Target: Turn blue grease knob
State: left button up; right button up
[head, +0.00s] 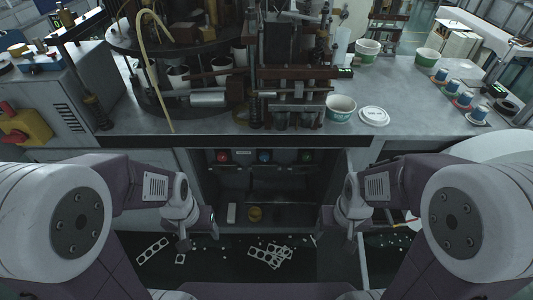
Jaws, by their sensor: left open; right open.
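The blue knob (264,156) sits at the top of the open compartment under the machine table, in the middle of a row of knobs. A red knob (222,156) is to its left and a green knob (307,155) to its right. My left gripper (200,238) is open and empty, low and to the left of the compartment. My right gripper (341,232) is open and empty, low and to the right. Both are apart from the knobs. The knob's exact turn angle is too small to tell.
The table's front edge (290,141) overhangs the knobs. An ochre round item (255,213) and a small white item (232,212) are on the compartment floor. Punched white scraps (268,257) lie below. Cups (340,107) and a lid (374,116) stand on the table. Space between my grippers is clear.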

aim_at(264, 157)
jog(key=i+j+z, duration=0.4)
jog(key=j, duration=0.3)
jog(key=i+j+z, duration=0.2)
jog(key=j, duration=0.2)
